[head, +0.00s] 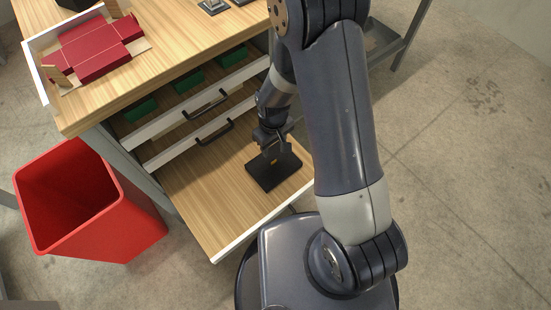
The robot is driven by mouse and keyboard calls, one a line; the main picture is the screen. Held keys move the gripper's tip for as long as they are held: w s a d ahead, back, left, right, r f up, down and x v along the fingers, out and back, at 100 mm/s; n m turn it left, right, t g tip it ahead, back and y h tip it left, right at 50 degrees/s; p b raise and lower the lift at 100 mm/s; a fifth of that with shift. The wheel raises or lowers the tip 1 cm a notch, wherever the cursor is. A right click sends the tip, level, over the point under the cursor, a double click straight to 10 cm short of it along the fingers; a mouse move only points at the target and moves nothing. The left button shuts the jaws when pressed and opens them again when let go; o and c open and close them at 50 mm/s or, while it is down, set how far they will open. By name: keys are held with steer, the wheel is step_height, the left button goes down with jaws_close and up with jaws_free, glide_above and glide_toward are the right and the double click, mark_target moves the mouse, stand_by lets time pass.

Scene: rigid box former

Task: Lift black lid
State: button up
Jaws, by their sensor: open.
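The black lid (271,173) lies flat on the wooden board of a pulled-out lower drawer (210,211). A small orange mark shows near its middle. My gripper (272,150) is open and points down over the far part of the lid. The gripper hides part of the lid's far edge. I cannot tell whether the fingertips touch the lid.
Two drawers with black handles (206,104) sit above the open one, with green boxes behind. A red bin (85,210) stands on the floor at left. The tabletop holds a red unfolded box (95,48). The drawer board left of the lid is clear.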

mark_target(274, 161)
step_height(274, 161, down, 10)
steer(key=shift+w+r+b, duration=0.1)
steer(key=shift+b, duration=0.8)
jaws_close()
